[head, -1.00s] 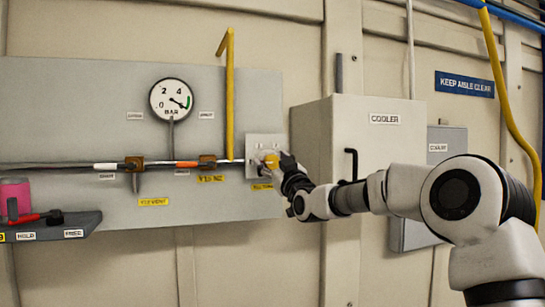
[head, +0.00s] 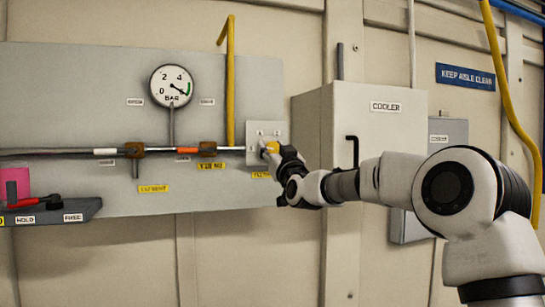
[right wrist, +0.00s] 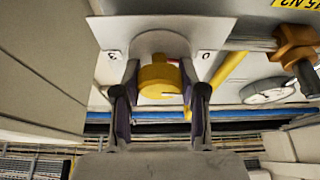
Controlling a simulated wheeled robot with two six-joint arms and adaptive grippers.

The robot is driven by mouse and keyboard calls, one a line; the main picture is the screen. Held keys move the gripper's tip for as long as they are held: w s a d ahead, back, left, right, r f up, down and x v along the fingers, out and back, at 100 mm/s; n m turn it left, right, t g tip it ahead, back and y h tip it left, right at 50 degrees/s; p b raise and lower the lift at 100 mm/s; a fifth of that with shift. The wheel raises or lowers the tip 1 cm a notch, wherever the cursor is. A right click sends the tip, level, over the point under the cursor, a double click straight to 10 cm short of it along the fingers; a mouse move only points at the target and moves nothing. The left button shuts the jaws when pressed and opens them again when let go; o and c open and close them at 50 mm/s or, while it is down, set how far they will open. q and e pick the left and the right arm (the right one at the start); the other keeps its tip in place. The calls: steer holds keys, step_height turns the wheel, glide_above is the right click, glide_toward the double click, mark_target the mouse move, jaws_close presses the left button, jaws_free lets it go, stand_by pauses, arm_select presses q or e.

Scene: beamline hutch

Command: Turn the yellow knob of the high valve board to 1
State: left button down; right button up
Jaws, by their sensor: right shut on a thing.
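The yellow knob (head: 271,147) sits on a small pale plate (head: 251,155) at the right end of the grey valve board (head: 70,110). My right gripper (head: 277,151) reaches it from the right and hides part of it in the head view. In the right wrist view the knob (right wrist: 158,78) lies between the two fingers of my right gripper (right wrist: 160,96), which is shut on it. The plate there carries small marks left and right of the knob; the right one looks like a 0. A short dark line shows on the knob's face. My left gripper is out of view.
A cooler cabinet (head: 372,140) with a black handle stands out from the wall just right of the knob, near my right forearm. A pressure gauge (head: 171,86), a pipe with brown valves and a yellow pipe (head: 230,80) are left of it. A dark shelf (head: 50,212) juts out lower left.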

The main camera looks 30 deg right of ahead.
steer(key=m+h+b, duration=0.1)
steer(key=m, duration=0.1)
steer(key=shift+m+h, duration=0.3)
steer(key=m+g+h, duration=0.1)
steer(key=m, duration=0.3)
steer(key=shift+r+h+b, duration=0.1)
steer(key=shift+h+b, duration=0.2)
steer(key=shift+h, duration=0.1)
steer(key=m+g+h, duration=0.1)
steer(key=m, duration=0.2)
steer(key=shift+r+m+h, duration=0.15)
steer(key=shift+m+h, duration=0.15)
arm_select(q)
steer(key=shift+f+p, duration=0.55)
steer(key=shift+p, duration=0.05)
arm_select(e)
steer(key=shift+m+g+h, duration=0.5)
steer(key=shift+m+g, duration=0.3)
steer(key=shift+m, duration=0.8)
steer(key=shift+s, duration=0.1)
steer(key=o, duration=1.1)
steer(key=shift+d, duration=0.1)
steer(key=shift+o, duration=0.2)
steer(key=shift+f, duration=0.2)
